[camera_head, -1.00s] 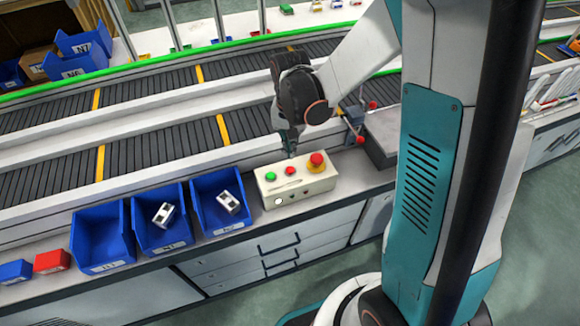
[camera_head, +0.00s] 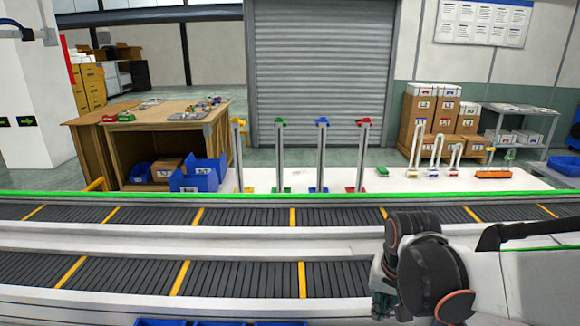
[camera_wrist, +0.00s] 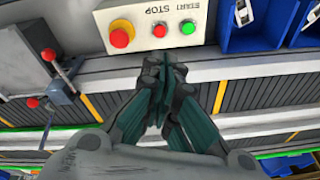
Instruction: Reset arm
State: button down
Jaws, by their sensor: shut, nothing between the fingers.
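My gripper (camera_wrist: 172,75) shows in the wrist view with its fingertips together and nothing between them. It points toward the control box (camera_wrist: 150,32), which has a large red button (camera_wrist: 122,33), a small red stop button (camera_wrist: 159,29) and a green start button (camera_wrist: 188,28). The fingertips appear just below the box's edge in that view; whether they touch it cannot be told. In the head view my gripper (camera_head: 382,300) is at the lower right, over the conveyor (camera_head: 240,279), with its fingertips hard to make out. The control box is out of the head view.
Blue bins (camera_wrist: 239,27) stand beside the control box. A lever with red knobs (camera_wrist: 48,54) stands on its other side. Behind the conveyors are posts with coloured tops (camera_head: 322,155), a wooden workbench (camera_head: 150,140) and stacked boxes (camera_head: 440,118).

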jog(key=s+r+n+t, duration=0.4)
jog(key=s+r, duration=0.4)
jog(key=s, duration=0.3)
jog(key=shift+r+t, duration=0.35)
jog(key=shift+t, duration=0.05)
jog(key=shift+s, duration=0.1)
dwell(0.4)
